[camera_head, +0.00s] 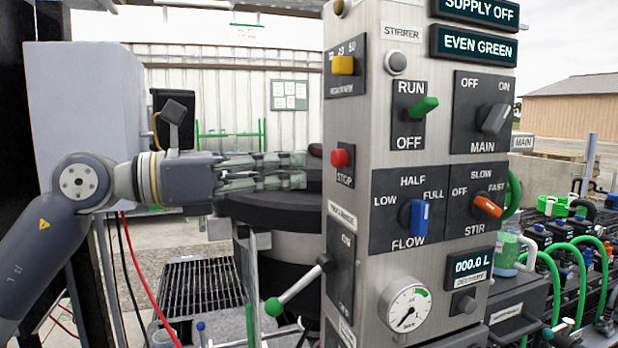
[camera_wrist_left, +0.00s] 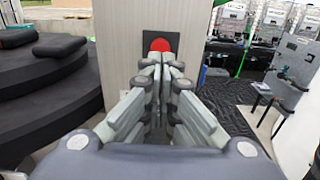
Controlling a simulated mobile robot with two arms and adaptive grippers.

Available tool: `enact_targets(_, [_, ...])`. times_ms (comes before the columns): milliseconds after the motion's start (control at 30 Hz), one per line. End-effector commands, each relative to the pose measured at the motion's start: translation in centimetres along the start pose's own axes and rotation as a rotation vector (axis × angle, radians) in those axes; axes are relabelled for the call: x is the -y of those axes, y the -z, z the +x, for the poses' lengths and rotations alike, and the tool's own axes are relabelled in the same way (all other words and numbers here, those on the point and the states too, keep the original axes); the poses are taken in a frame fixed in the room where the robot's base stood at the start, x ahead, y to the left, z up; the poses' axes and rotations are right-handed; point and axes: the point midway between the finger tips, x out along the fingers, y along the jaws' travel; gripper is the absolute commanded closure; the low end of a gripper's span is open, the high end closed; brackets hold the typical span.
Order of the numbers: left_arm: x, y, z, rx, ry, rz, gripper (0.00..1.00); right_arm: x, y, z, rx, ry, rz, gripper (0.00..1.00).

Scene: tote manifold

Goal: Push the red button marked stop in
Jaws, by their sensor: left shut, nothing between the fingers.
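The red stop button (camera_head: 340,158) sits on a small black plate marked STOP, on the narrow left face of the grey control column (camera_head: 362,190). It also shows in the left wrist view as a red disc (camera_wrist_left: 160,45) on a black square, just beyond the fingertips. My left gripper (camera_head: 303,168) reaches in from the left and is shut and empty. Its fingertips point at the column's left face near the button. In the left wrist view the fingertips (camera_wrist_left: 160,60) lie just below the button and cover its lower edge. I cannot tell whether they touch it. My right gripper is not in view.
A yellow knob (camera_head: 343,65) is above the button on the same face. A lever with a green ball (camera_head: 274,306) sticks out lower left. A round black platform (camera_head: 265,207) stands behind my left gripper. Green hoses and equipment (camera_head: 575,250) fill the right side.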

Motion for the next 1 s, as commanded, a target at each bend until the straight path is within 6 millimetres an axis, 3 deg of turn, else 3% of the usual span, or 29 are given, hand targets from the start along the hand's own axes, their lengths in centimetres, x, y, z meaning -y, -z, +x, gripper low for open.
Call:
enact_targets(33, [-0.1, 0.5, -1.5, 0.002, -0.007, 0.003, 1.00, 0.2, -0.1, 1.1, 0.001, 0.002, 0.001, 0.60])
enact_targets(200, [-0.1, 0.4, -5.1, 0.002, -0.005, 0.001, 1.00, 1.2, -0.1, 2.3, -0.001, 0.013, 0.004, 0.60])
enact_targets(400, [-0.1, 0.1, -7.8, 0.001, -0.004, 0.001, 1.00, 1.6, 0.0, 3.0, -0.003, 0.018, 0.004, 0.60])
enact_targets(1000, [-0.1, 0.0, -8.4, 0.001, -0.003, 0.001, 1.00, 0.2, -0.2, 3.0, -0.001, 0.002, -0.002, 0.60])
